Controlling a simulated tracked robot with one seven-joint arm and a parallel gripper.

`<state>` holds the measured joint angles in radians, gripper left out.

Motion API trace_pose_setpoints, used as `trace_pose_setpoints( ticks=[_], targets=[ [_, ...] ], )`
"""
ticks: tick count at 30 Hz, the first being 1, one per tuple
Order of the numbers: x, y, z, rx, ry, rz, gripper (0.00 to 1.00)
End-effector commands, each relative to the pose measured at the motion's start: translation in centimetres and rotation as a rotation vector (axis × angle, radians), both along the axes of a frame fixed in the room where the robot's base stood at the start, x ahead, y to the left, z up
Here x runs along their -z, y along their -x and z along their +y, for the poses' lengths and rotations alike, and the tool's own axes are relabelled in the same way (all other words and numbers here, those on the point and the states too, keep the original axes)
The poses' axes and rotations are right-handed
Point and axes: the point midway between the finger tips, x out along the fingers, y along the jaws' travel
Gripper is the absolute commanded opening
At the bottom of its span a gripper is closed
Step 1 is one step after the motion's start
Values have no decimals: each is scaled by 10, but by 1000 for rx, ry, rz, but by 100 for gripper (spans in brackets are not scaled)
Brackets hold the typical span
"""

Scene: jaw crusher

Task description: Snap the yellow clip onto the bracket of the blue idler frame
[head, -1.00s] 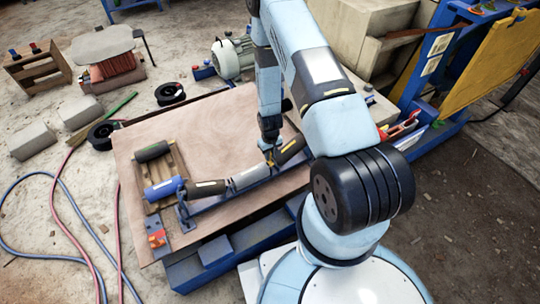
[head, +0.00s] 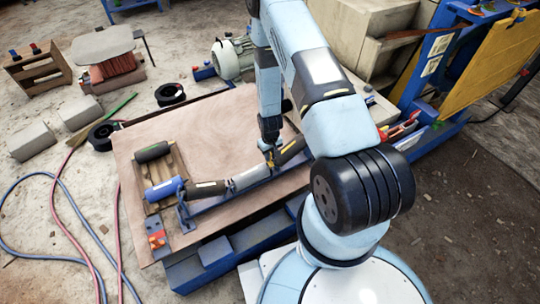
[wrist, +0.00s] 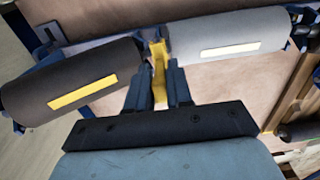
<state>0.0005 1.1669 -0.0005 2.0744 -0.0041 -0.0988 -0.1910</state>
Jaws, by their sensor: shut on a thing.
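My gripper (wrist: 157,85) is shut on the yellow clip (wrist: 159,72), which stands up between the fingers in the wrist view. The clip's far end is at the gap between a black roller with a yellow label (wrist: 75,88) and a grey roller with a white label (wrist: 228,38). These rollers sit on the blue idler frame (head: 230,196), which lies across the bench in the head view. The bracket at this gap is mostly hidden by the clip and fingers; I cannot tell whether the clip touches it. In the head view my gripper (head: 269,156) is low over the frame.
A wooden pallet (head: 178,165) on the bench top (head: 215,125) holds a loose black roller (head: 152,152). The back of the bench is clear.

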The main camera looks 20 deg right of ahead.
Motion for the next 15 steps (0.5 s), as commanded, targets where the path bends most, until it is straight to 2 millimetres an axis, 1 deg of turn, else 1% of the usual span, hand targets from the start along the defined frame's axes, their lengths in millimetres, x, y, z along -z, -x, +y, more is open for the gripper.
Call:
trace_pose_setpoints(
  ticks=[15],
  targets=[
    [3, 0, 0, 0, 0, 0, 0]
  ],
)
